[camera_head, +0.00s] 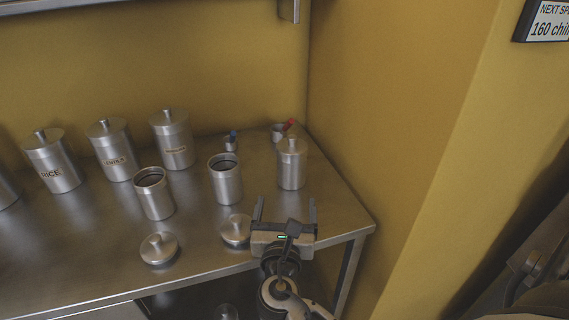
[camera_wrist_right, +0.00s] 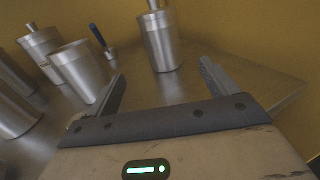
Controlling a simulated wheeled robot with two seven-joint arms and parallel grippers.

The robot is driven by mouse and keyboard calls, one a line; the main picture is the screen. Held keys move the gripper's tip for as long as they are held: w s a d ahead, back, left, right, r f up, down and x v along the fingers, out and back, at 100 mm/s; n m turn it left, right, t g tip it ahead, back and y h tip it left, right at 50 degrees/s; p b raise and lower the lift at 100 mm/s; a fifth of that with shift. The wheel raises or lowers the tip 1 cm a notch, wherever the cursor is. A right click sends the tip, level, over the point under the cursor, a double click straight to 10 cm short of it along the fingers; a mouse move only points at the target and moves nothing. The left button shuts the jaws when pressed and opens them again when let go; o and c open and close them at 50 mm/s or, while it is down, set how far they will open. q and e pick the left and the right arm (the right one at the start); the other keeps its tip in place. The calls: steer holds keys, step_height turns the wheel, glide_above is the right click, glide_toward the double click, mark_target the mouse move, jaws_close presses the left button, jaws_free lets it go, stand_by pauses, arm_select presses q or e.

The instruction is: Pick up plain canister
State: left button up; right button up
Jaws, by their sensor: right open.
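The plain canister (camera_head: 291,168) is steel, unlabelled and closed with a knobbed lid. It stands upright at the right part of the steel table. It also shows in the right wrist view (camera_wrist_right: 160,48), straight ahead between the finger lines. My right gripper (camera_head: 286,204) is open and empty at the table's front edge, its two fingers pointing toward the canister. The canister is beyond the fingertips, with a gap between. My left gripper is not in view.
Two open canisters (camera_head: 226,182) (camera_head: 155,196) stand left of the plain one. Two loose lids (camera_head: 236,230) (camera_head: 159,248) lie near the front edge. Labelled canisters (camera_head: 172,142) stand at the back left. Small cups with a blue (camera_head: 231,143) and a red-handled item (camera_head: 280,132) stand behind.

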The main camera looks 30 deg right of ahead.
mark_target(291, 171)
steer(key=x, duration=1.4)
steer(key=shift+w+d, duration=0.1)
steer(key=shift+d, duration=0.3)
steer(key=shift+r, duration=0.1)
steer(key=c, duration=1.3)
steer(key=shift+o, duration=0.2)
